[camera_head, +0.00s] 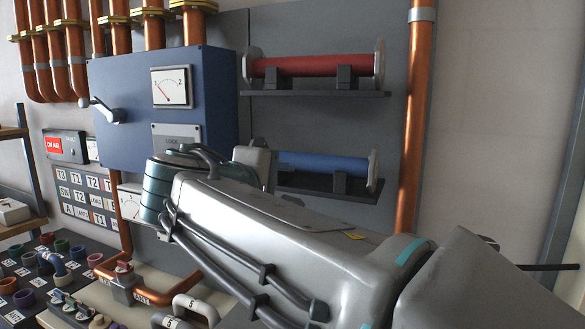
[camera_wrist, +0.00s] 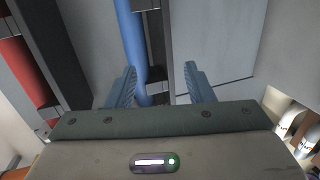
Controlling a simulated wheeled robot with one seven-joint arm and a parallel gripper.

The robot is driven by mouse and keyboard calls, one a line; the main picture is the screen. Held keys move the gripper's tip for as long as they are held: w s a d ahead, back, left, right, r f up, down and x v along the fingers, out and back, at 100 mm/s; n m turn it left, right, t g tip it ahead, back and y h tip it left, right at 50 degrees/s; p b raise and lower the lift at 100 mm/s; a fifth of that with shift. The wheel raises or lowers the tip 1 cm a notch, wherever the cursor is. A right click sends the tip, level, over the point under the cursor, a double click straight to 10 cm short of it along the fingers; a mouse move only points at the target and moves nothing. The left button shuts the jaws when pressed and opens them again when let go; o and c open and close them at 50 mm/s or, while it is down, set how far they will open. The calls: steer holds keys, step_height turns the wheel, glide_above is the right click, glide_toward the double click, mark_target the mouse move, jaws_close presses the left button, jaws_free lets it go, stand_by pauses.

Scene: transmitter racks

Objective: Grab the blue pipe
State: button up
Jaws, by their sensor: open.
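The blue pipe (camera_head: 325,165) lies level on dark supports on the lower wall shelf in the head view, with a pale round flange at its right end. My arm hides its left end. In the wrist view the blue pipe (camera_wrist: 131,40) runs down from the top edge toward the gap between my fingers, nearer the left finger. My gripper (camera_wrist: 160,82) is open, its two blue ridged fingers apart. The pipe's lower part shows beside the left finger. I cannot tell whether they touch. In the head view my fingers are hidden behind my arm.
A red pipe (camera_head: 310,65) with end flanges sits on the upper shelf (camera_head: 315,94) above. A blue box with a gauge (camera_head: 171,87) is at the left. A vertical copper pipe (camera_head: 414,120) stands right of the shelves. Several coloured sockets fill the panel at lower left.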

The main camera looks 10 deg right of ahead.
mark_target(306, 162)
steer(key=shift+t+h, duration=0.3)
steer(key=shift+t, duration=0.3)
steer(key=w+d, duration=0.1)
steer(key=w, duration=0.1)
steer(key=w+d+r, duration=0.1)
steer(key=w, duration=0.1)
steer(key=w+r+p, duration=0.1)
steer(key=w, duration=0.1)
steer(key=shift+w+d+r, duration=0.1)
steer(key=shift+d+r, duration=0.1)
steer(key=shift+d, duration=0.2)
steer(key=shift+f+p+x, duration=0.15)
steer(key=shift+p+x, duration=0.35)
steer(key=shift+x, duration=1.1)
steer(key=shift+f+p+x, duration=0.15)
steer(key=shift+p+x, duration=0.3)
steer(key=shift+x, duration=1.1)
steer(key=shift+d, duration=0.15)
steer(key=c, duration=0.9)
steer(key=shift+r, duration=0.1)
jaws_close()
steer(key=shift+s+r, duration=0.1)
steer(key=shift+s, duration=0.15)
